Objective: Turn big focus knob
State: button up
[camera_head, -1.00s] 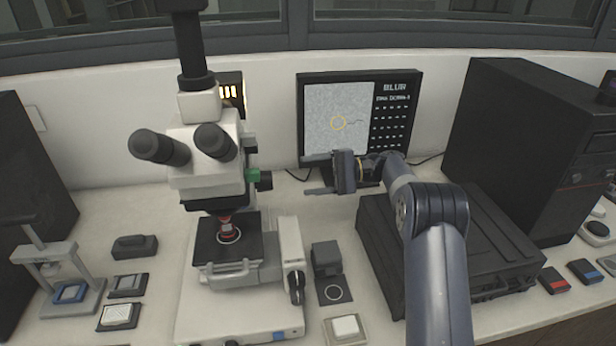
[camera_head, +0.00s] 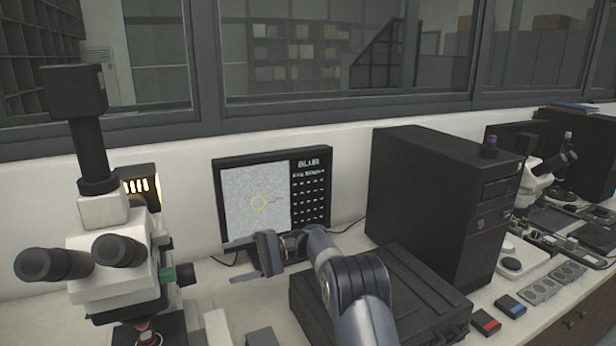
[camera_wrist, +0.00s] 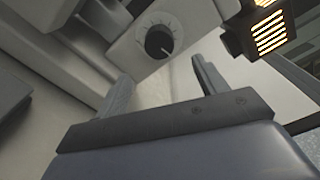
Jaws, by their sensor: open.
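A white microscope (camera_head: 118,262) with black eyepieces stands at the left in the head view. A green collar (camera_head: 167,275) and a black knob (camera_head: 187,274) stick out of its right side. My gripper (camera_head: 250,270) is in the air to the right of these, in front of the monitor. In the wrist view my gripper (camera_wrist: 162,88) is open, with nothing between its fingers. Beyond the fingertips there is a round dial knob (camera_wrist: 157,42) with a dark centre and scale marks on a white housing, apart from them. I cannot tell which knob is the big focus knob.
A monitor (camera_head: 311,190) reading "BLUR" stands behind my gripper. A lit lamp box (camera_head: 142,187) is behind the microscope and also shows in the wrist view (camera_wrist: 268,30). A low black box (camera_head: 420,305) and a tall black tower (camera_head: 425,190) stand to the right.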

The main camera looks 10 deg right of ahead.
aim_at(194, 273)
dwell(0.3)
jog(key=s+a+m+p, duration=0.1)
jog(key=a+p, duration=0.2)
jog(key=s+a+m+p, duration=0.1)
jog(key=a+m+p, duration=0.1)
jog(key=a+p, duration=0.1)
jog(key=s+a+m+p, duration=0.1)
jog(key=a+p, duration=0.3)
jog(key=shift+f+m, duration=0.1)
jog(key=shift+m, duration=0.2)
dwell(0.3)
